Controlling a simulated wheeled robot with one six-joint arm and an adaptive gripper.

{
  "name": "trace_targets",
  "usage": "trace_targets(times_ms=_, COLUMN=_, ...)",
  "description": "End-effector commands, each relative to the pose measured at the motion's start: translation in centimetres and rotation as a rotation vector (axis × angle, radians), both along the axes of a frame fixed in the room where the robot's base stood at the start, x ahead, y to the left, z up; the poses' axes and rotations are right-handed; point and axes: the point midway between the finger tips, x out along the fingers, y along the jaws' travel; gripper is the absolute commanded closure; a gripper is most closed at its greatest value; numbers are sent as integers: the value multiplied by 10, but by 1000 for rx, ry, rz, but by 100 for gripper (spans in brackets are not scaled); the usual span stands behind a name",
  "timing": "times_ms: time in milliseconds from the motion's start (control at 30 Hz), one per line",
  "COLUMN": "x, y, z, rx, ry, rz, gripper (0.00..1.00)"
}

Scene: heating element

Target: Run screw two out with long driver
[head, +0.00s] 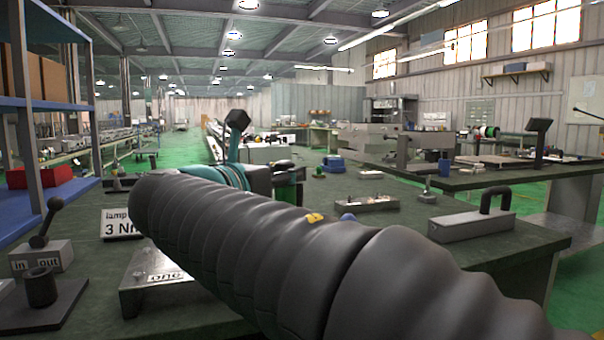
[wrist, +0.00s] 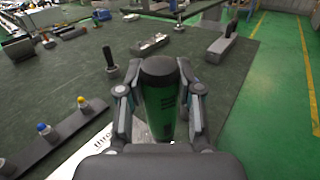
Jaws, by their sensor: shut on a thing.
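My gripper (wrist: 158,105) is shut on a green and black cylindrical handle (wrist: 160,110), which appears to be the driver. The handle stands between the two fingers, its dark end toward the camera's far side. In the head view, part of the green handle (head: 290,192) shows behind my dark sleeved arm. The driver's tip is hidden. A metal plate labelled "one" (head: 150,280) lies left of my arm. A white label reading what looks like "three" (wrist: 98,138) shows left of the gripper in the wrist view. I cannot make out screw two in either view.
A lever box marked in and out (head: 42,256) and a dark cup stand (head: 40,290) are at the left. A handled steel block (head: 470,226) and a small tray (head: 365,203) lie right and behind. A rack (wrist: 50,140) holds blue and yellow pieces.

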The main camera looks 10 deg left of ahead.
Motion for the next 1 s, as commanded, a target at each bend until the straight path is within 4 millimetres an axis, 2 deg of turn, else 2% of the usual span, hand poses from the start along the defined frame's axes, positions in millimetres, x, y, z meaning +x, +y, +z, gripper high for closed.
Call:
trace_targets(times_ms=700, x=0, y=0, z=45, rx=2, ry=-1, rz=0, gripper=100)
trace_targets(times_ms=1000, x=0, y=0, z=49, rx=0, ry=0, rz=0, gripper=100)
